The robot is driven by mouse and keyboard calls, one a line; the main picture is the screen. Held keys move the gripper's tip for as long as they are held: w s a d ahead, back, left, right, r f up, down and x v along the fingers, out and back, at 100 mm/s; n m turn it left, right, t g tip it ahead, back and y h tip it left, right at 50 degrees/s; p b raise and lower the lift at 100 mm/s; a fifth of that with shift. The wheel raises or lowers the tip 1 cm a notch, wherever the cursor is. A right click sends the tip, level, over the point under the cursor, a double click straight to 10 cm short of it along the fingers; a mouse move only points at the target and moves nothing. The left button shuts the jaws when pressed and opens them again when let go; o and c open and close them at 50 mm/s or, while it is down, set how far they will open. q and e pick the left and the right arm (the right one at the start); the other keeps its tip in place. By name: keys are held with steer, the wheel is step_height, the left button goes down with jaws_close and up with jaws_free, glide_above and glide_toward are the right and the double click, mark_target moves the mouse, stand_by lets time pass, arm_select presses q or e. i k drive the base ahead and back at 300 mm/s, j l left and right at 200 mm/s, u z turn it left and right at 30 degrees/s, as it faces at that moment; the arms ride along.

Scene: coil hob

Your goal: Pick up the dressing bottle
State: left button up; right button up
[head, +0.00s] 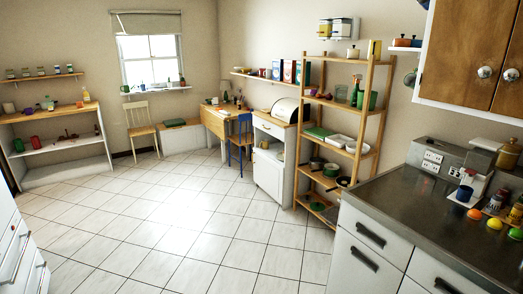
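I cannot tell for certain which item is the dressing bottle. Small bottles or jars (496,201) stand at the right end of the steel counter, near the picture's right edge, one with a pale label. A slim orange-yellow bottle (86,94) stands far off on top of the low white shelf unit at the left. A green bottle (360,97) stands on an upper shelf of the wooden rack. All are small in the picture. Neither of my grippers shows in the head view.
The steel counter (424,208) with white drawers fills the right, bearing a coffee machine (474,184), a cup and small fruits. A wooden rack (376,110) stands behind it. A blue chair (241,142) stands by the desk. The tiled floor (165,215) is clear in the middle.

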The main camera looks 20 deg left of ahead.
mark_target(50, 105)
steer(key=i+j+u, duration=0.25)
steer(key=j+u, duration=0.2)
steer(key=i+j+u, duration=0.7)
steer(key=u, duration=0.2)
steer(key=i+j+u, duration=0.2)
steer(key=i+u, duration=0.25)
steer(key=i, duration=0.9)
steer(key=i+j+u, duration=0.1)
steer(key=i, duration=1.75)
steer(key=i+u, duration=0.1)
steer(key=i, duration=1.75)
steer(key=i+l+u, duration=0.1)
steer(key=i, duration=0.8)
steer(key=i+l, duration=0.1)
steer(key=i, duration=0.85)
